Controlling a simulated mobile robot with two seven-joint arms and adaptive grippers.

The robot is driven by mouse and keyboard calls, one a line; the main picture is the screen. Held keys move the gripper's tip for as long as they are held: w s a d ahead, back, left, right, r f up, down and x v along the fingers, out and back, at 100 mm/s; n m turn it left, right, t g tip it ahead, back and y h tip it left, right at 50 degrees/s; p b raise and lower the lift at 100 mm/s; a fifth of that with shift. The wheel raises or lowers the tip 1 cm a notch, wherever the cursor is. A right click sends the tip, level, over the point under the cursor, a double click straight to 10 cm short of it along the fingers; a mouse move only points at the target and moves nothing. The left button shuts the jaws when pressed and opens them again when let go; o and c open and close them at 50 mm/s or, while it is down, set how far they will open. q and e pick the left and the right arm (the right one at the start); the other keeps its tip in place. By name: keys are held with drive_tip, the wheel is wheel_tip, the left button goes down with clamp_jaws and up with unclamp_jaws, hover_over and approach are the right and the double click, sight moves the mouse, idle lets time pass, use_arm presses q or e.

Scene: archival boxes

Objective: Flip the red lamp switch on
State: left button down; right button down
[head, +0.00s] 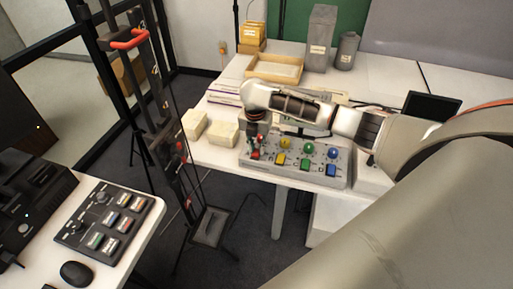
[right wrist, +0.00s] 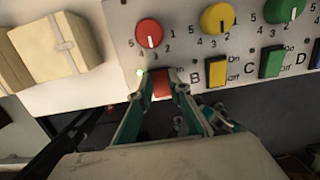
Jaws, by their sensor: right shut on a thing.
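The grey control panel (head: 345,163) lies at the near edge of the white table. It carries a row of coloured knobs with a coloured switch below each. The red switch (right wrist: 162,83) is at the panel's left end, below the red knob (right wrist: 149,33). My right gripper (right wrist: 163,78) reaches down to it, with its two teal-edged fingers on either side of the red switch and shut on it. In the head view my right gripper (head: 257,146) partly covers the panel's left end. The switch's on or off position cannot be told. My left gripper is not in view.
The yellow switch (right wrist: 216,72) and green switch (right wrist: 271,62) sit close to the right of the fingers. Cream boxes (head: 222,133) stand left of the panel. A black stand (head: 165,130) rises beside the table. A second panel (head: 108,220) is on the left desk.

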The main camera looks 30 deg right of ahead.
sight(256, 153)
idle(0.3)
drive_tip(key=c, duration=1.9)
unclamp_jaws()
drive_tip(key=r, duration=0.8)
drive_tip(key=a+r, duration=0.1)
drive_tip(key=r, duration=0.3)
drive_tip(key=shift+s, duration=0.4)
drive_tip(key=shift+f, duration=0.1)
